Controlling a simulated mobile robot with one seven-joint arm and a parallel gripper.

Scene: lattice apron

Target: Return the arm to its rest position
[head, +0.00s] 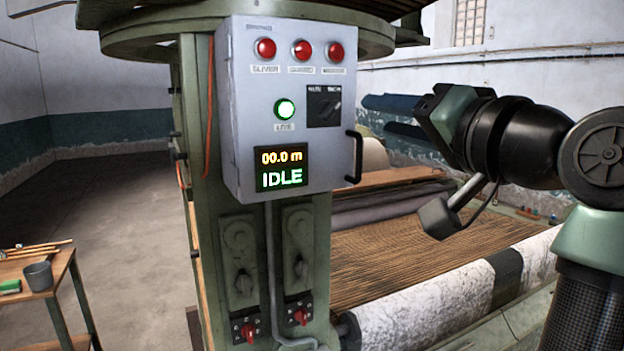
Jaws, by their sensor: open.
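My gripper (376,116) is at the right of the head view, pointing left. Its two dark blue fingers are apart, with nothing visible between them. My arm (592,240) rises from the lower right corner and bends left to the gripper. The gripper appears to the right of the grey control box (242,120) and touches nothing that I can see. The lower part of my arm is out of the picture.
The box has three red lamps (302,50), a lit green lamp (285,109), a side handle (356,157) and a display (281,168) reading "00.0 m IDLE". A machine with brown strands (400,250) and a white roller (420,300) lies below my gripper. A small table (48,278) stands left.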

